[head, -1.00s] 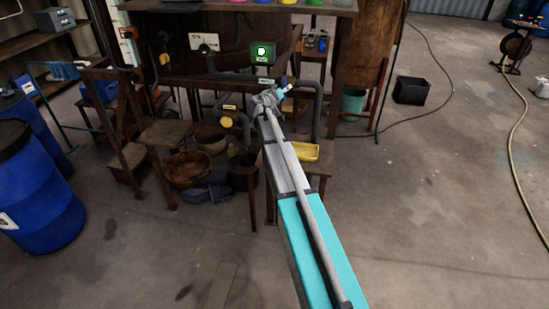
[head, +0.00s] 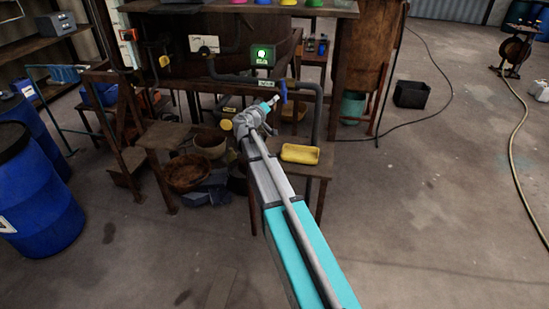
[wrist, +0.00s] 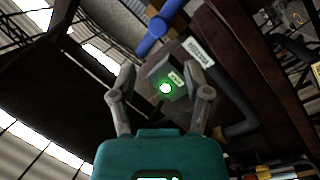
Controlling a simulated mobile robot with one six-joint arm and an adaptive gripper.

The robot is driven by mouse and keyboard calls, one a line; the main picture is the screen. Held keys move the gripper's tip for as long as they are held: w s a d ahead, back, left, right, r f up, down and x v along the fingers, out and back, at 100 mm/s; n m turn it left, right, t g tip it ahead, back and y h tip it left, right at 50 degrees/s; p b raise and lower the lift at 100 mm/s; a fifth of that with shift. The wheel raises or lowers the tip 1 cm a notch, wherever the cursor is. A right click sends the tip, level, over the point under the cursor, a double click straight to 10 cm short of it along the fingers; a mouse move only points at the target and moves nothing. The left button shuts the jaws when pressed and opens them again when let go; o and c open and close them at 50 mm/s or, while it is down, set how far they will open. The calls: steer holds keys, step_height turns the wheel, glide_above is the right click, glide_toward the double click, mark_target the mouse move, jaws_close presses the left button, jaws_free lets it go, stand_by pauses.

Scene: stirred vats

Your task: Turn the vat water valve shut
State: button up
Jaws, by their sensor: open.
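A blue valve handle (head: 283,91) stands upright on the dark pipe below the green-lit display. It also shows at the top of the wrist view (wrist: 156,30), beside a white label (wrist: 198,52). My gripper (head: 271,102) is just left of and slightly below the handle in the head view. In the wrist view my gripper (wrist: 161,82) has its fingers spread apart with nothing held between them. The handle lies beyond the fingertips, and I see no contact.
The display box (head: 263,56) with a green light is above the pipe; it shows between the fingers in the wrist view (wrist: 168,84). Open floor lies right.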

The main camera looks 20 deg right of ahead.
steer(key=s+a+f+n+g+y+b, duration=0.1)
steer(key=s+a+f+n+g+y, duration=0.2)
steer(key=s+f+g, duration=0.4)
steer(key=shift+s+a+f+g+y, duration=0.3)
steer(key=shift+s+a+f+y, duration=0.5)
steer(key=shift+s+f, duration=2.95)
steer(key=shift+s+r, duration=0.75)
steer(key=shift+r, duration=0.1)
